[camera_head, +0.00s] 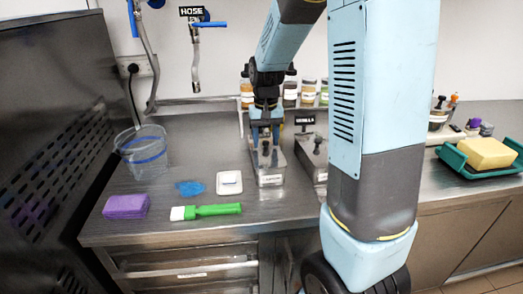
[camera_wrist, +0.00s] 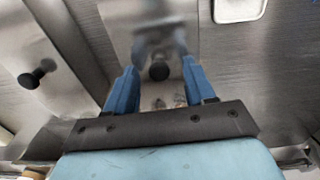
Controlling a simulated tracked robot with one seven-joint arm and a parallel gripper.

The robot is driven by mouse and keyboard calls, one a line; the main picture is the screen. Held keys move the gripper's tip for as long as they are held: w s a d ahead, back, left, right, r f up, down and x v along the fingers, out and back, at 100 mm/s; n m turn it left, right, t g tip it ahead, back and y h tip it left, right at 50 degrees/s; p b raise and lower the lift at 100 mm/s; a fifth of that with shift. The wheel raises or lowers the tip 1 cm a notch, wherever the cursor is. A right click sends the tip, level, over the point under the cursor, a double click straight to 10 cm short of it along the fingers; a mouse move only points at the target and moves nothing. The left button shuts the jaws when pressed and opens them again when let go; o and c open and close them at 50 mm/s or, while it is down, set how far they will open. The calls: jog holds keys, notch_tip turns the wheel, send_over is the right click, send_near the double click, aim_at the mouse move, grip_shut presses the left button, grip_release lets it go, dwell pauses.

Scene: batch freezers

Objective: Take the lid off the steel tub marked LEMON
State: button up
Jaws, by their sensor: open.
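A steel tub (camera_head: 270,180) with a lid and black knob stands on the counter under my gripper (camera_head: 265,136). Its front label is too small to read, so I cannot tell whether it says LEMON. In the wrist view, the lid (camera_wrist: 120,22) lies below my blue fingers (camera_wrist: 160,68). They are open, one on each side of the black knob (camera_wrist: 159,71), with nothing held.
Left on the counter are a clear bucket (camera_head: 142,155), purple sponge (camera_head: 126,206), blue cloth (camera_head: 190,188), green-handled brush (camera_head: 213,211) and white dish (camera_head: 229,183). Jars (camera_head: 290,94) stand behind. A green tray (camera_head: 453,158) with a yellow sponge (camera_head: 486,152) is far right.

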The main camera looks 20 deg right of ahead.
jog(key=shift+c, duration=0.5)
grip_shut()
